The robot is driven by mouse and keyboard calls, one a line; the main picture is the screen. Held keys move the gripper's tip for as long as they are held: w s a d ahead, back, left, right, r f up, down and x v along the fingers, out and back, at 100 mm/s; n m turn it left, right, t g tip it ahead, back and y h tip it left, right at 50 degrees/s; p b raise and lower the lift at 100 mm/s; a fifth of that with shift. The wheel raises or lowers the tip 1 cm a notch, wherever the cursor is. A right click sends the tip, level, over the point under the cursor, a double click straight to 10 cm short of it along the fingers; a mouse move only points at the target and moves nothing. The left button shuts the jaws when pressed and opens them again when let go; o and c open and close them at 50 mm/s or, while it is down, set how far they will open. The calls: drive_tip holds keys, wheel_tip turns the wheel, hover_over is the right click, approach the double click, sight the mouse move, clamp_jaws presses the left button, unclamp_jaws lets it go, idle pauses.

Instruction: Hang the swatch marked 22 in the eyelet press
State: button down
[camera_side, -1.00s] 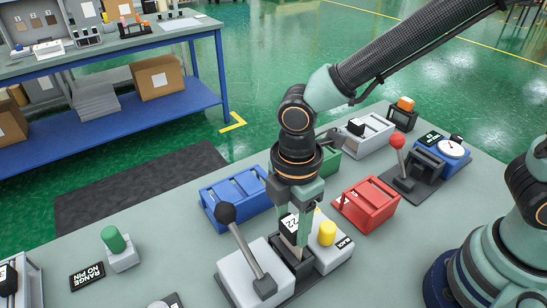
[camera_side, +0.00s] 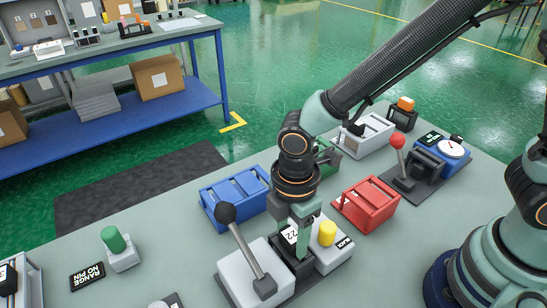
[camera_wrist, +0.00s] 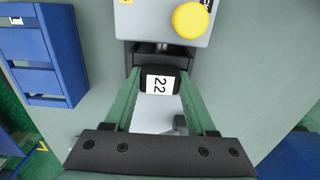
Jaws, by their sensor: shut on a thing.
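The swatch marked 22 (camera_side: 289,234) has a white label and a dark top end. In the wrist view the swatch (camera_wrist: 158,84) sits between my two green fingers. My gripper (camera_side: 296,246) is shut on it, pointing down. The swatch is low, over or in the dark block (camera_side: 283,268) of a pale grey press with a black-knobbed lever (camera_side: 240,240). I take this for the eyelet press, but no name shows on it. My fingers hide the swatch's lower end, and I cannot tell whether it touches the block.
A pale box with a yellow button (camera_side: 327,233) stands close on the right; the button also shows in the wrist view (camera_wrist: 190,20). A blue rack (camera_side: 234,196) and a red rack (camera_side: 367,204) stand behind. Bare table lies between.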

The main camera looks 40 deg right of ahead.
drive_tip(key=shift+c, duration=0.7)
unclamp_jaws()
wheel_tip(320, 180, up, 12)
drive_tip(key=w+d+r+m+t, duration=0.1)
drive_tip(key=d+r+m+t, duration=0.1)
drive_tip(key=d+m, duration=0.7)
drive_tip(key=w+d+r+m+t, duration=0.1)
drive_tip(key=d+r+m+t, duration=0.2)
drive_tip(key=d+m, duration=0.6)
drive_tip(key=d, duration=0.4)
drive_tip(key=shift+d+r+t, duration=0.3)
drive_tip(key=shift+r, duration=0.1)
